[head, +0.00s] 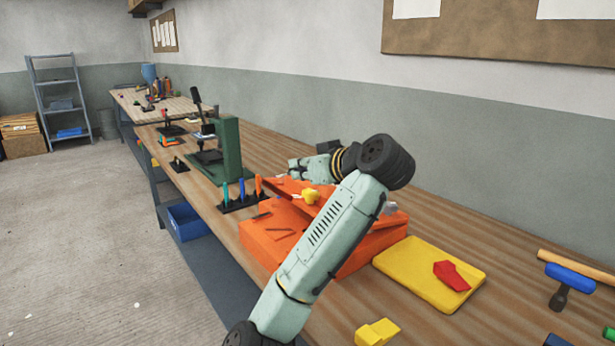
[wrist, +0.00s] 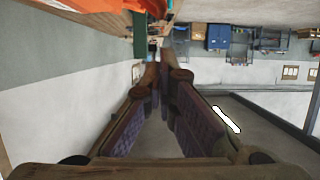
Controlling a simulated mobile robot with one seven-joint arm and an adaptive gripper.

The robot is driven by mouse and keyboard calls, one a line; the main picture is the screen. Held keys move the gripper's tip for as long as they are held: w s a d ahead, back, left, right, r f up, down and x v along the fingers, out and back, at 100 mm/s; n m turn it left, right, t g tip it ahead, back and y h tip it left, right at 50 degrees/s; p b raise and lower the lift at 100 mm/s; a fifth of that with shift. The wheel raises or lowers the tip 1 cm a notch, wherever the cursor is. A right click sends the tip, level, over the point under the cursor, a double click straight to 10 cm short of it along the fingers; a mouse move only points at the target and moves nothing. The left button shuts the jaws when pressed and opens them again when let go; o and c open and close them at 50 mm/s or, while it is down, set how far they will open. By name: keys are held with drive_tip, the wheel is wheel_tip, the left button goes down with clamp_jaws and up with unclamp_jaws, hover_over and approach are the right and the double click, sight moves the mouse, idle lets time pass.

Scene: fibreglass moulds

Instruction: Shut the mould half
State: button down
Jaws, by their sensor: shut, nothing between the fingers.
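The orange mould (head: 268,240) lies on the workbench in the middle of the head view, largely behind my arm. A thinner orange upper half (head: 285,186) shows above it, tilted, with a yellow knob (head: 310,195) near it. How far the upper half stands open is hard to tell, as my arm covers much of it. In the wrist view, orange (wrist: 138,5) shows only at the top edge. My gripper (wrist: 165,68) is shut and empty in the wrist view, its fingers meeting near the middle. I cannot make out its fingertips in the head view.
A yellow tray (head: 415,278) with a red piece (head: 452,275) lies right of the mould. A green press (head: 225,150) and a rack of coloured tools (head: 241,193) stand to its left. The floor at left is clear.

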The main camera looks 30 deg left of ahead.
drive_tip(key=w+a+f, duration=0.3)
drive_tip(key=a+f, duration=0.2)
drive_tip(key=a, duration=0.1)
drive_tip(key=shift+a+f+b, duration=0.25)
drive_tip(key=shift+a+b, duration=0.05)
drive_tip(key=shift+a, duration=0.05)
